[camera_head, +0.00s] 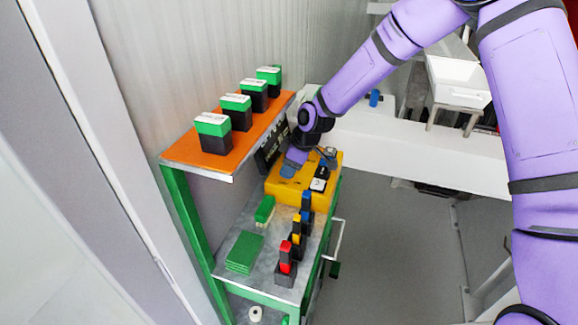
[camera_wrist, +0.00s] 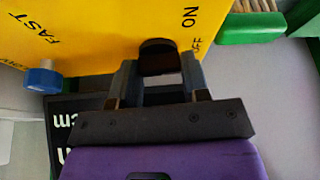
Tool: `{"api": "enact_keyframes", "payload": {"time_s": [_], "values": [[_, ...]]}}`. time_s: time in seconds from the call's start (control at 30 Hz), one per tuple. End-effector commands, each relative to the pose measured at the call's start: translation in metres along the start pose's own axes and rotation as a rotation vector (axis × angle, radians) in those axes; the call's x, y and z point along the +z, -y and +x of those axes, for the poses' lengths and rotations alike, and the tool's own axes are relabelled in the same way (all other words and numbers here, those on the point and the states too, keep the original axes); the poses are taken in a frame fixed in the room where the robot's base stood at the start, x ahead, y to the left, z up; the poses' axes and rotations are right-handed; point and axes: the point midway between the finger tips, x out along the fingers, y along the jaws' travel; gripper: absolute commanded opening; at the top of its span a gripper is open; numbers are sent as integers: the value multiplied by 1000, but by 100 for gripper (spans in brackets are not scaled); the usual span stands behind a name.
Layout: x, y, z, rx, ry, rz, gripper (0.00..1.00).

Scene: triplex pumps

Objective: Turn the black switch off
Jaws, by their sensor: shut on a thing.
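The yellow box (camera_head: 285,191) stands at the back of the grey bench. It fills the top of the wrist view (camera_wrist: 95,30), with the words FAST, ON and OFF printed on it. The black switch (camera_wrist: 158,55) is a dark rounded knob at the box's edge, beside the ON and OFF labels. My gripper (camera_wrist: 158,76) has one finger on each side of the switch and is shut on it. In the head view my gripper (camera_head: 291,166) reaches the box's back left part, and my arm and gripper hide the switch there.
A blue knob (camera_wrist: 43,79) sticks out beside FAST. A black sign with white lettering (camera_head: 268,150) is close behind the gripper. The orange shelf (camera_head: 195,155) with several green-black boxes overhangs at left. Green blocks (camera_head: 245,252) and a red piece (camera_head: 286,254) occupy the bench front.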

Motion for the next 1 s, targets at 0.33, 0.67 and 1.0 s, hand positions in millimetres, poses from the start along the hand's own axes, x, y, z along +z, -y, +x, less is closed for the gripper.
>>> {"api": "enact_keyframes", "payload": {"time_s": [0.33,0.67,1.0], "values": [[-1,0,0,47,-1,109,19],[0,0,0,53,-1,126,19],[0,0,0,52,-1,125,53]]}}
